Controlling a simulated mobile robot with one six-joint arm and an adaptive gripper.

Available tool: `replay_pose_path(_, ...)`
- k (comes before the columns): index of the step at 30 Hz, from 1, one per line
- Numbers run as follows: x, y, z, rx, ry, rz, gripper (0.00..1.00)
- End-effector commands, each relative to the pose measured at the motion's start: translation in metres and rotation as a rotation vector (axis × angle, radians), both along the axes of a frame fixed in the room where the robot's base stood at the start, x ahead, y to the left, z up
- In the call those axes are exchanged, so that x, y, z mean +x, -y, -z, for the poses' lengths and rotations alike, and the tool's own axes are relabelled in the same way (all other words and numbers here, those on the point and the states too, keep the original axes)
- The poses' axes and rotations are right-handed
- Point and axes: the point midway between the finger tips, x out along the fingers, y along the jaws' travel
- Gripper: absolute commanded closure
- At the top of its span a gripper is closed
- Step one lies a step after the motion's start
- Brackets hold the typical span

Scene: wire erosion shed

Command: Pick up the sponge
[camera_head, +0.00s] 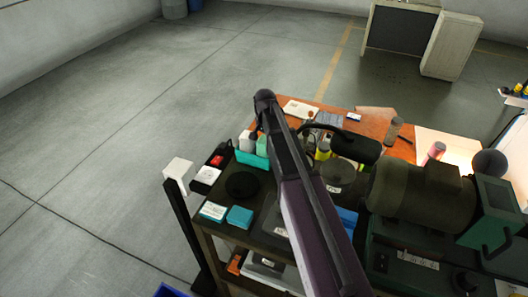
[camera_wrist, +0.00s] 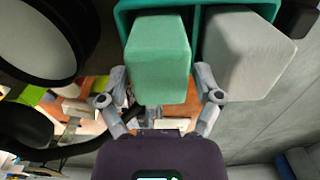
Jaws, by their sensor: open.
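A green, rough-textured block that looks like the sponge (camera_wrist: 158,58) stands in a teal holder (camera_wrist: 120,22) in the wrist view. A pale grey-white block (camera_wrist: 245,52) stands beside it in the same holder. My gripper (camera_wrist: 163,88) is open, with one finger on each side of the green block's near end. I cannot tell whether either finger touches it. In the head view the teal holder (camera_head: 250,159) sits at the bench's left edge. My arm hides most of my gripper there.
A dark round dish (camera_head: 242,185) and teal boxes (camera_head: 239,217) lie near the holder. A black lamp (camera_head: 356,146) and a large motor machine (camera_head: 422,194) crowd the right. In the wrist view a dark-rimmed round object (camera_wrist: 38,38) is close on the left. The floor left is clear.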

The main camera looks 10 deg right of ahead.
Motion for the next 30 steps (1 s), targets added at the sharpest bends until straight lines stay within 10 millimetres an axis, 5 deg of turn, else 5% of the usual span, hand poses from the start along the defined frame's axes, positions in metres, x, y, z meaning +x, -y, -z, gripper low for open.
replay_pose_path(24, 0.0000, 0.0002, 0.0103, 0.000, 0.000, 0.000, 0.17)
replay_pose_path(25, 0.0000, 0.0002, 0.0103, 0.000, 0.000, 0.000, 0.20)
replay_pose_path(29, 0.0000, 0.0002, 0.0103, 0.000, 0.000, 0.000, 0.59)
replay_pose_path(30, 0.0000, 0.0002, 0.0103, 0.000, 0.000, 0.000, 0.60)
